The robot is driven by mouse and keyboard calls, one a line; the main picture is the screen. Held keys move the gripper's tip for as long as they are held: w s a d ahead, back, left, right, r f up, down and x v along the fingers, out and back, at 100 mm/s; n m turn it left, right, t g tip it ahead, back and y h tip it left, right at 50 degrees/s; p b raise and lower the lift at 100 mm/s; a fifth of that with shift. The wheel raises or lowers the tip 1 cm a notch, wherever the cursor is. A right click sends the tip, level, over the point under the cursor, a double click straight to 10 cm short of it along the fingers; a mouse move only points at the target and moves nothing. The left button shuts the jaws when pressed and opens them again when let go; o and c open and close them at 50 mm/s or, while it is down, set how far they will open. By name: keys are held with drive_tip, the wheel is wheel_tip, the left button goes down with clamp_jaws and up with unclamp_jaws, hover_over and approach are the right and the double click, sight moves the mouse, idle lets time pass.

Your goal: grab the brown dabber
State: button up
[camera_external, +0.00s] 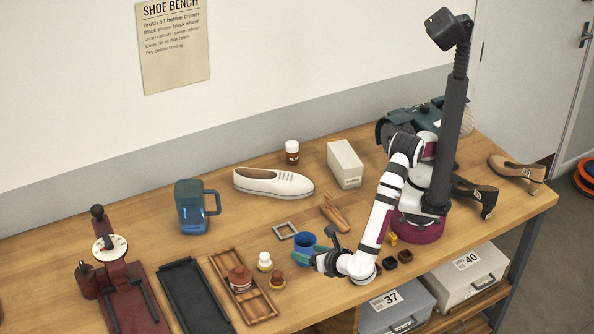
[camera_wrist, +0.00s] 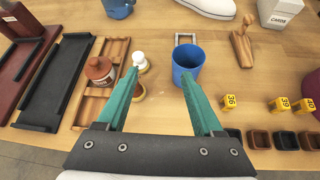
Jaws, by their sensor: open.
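The brown dabber (camera_external: 277,280) stands on the bench beside the wooden tray, just in front of a white-topped dabber (camera_external: 264,261). In the external view my gripper (camera_external: 316,256) is to the right of the brown dabber, by the blue cup.
A blue cup (camera_wrist: 188,62) stands close to my right finger. The wooden tray (camera_external: 220,272) holds a brown jar (camera_external: 240,279); a black tray (camera_external: 192,300) lies left of it. A metal frame (camera_external: 285,230) lies behind. Small pots and yellow number tags (camera_wrist: 279,105) line the front right.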

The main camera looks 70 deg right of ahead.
sight(278, 278)
drive_tip(key=s+a+f+n+t, duration=0.1)
drive_tip(key=a, duration=0.1)
drive_tip(key=s+a+f+n+t+y, duration=0.1)
drive_tip(key=a+f+n, duration=0.1)
drive_tip(key=s+a+f+n+t+y, duration=0.1)
drive_tip(key=a+n, duration=0.1)
drive_tip(key=shift+s+a+f, duration=0.15)
drive_tip(key=shift+s+f, duration=0.15)
drive_tip(key=shift+s, duration=0.1)
drive_tip(key=x, duration=1.4)
drive_tip(key=shift+w+r, duration=0.15)
drive_tip(key=shift+w, duration=0.15)
clamp_jaws()
